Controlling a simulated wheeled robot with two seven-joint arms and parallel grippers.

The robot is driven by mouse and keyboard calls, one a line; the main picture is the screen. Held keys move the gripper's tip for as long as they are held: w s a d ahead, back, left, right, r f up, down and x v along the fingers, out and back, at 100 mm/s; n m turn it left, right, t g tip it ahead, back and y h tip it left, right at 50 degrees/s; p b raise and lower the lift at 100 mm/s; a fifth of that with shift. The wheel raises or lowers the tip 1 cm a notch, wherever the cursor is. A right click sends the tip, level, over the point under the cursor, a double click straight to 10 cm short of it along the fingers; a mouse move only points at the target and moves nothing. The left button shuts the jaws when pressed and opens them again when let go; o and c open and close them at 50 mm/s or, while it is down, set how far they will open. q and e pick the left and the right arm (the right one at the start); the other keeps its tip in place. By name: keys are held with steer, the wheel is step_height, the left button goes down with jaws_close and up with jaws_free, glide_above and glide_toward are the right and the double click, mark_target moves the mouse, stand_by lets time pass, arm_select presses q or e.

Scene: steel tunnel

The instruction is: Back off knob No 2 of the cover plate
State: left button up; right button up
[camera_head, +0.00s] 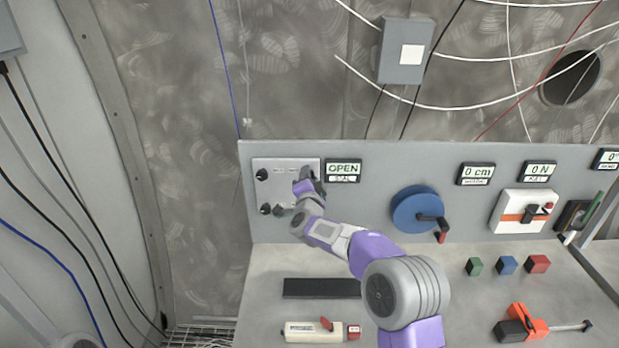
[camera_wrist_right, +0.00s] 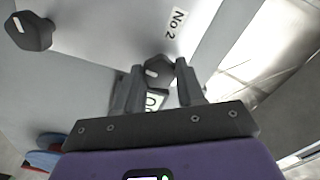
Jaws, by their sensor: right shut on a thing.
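The pale cover plate (camera_head: 283,183) is on the left part of the grey upright panel, with dark knobs at its corners. My right gripper (camera_head: 304,186) is at the plate's upper right and hides that corner. In the right wrist view my right gripper (camera_wrist_right: 159,72) is shut on the dark faceted knob No 2 (camera_wrist_right: 156,69), with a finger on each side. The "No 2" label (camera_wrist_right: 175,21) is beside it. Another knob (camera_wrist_right: 31,31) shows at upper left, apart from the fingers. The upper left knob (camera_head: 262,174) shows in the head view. My left gripper is not in view.
An OPEN display (camera_head: 343,168) is close to the plate's right. A blue wheel with a handle (camera_head: 416,209) is farther right. On the bench are a black block (camera_head: 321,288), a cream-and-red tool (camera_head: 314,332), small coloured cubes (camera_head: 507,265) and an orange tool (camera_head: 526,322).

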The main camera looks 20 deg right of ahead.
stand_by(0.5)
steer(key=o, duration=1)
steer(key=shift+o, duration=0.2)
steer(key=shift+s, duration=0.1)
steer(key=b+v, duration=0.1)
steer(key=v, duration=0.6)
steer(key=shift+s, duration=0.2)
steer(key=shift+a+r, duration=0.1)
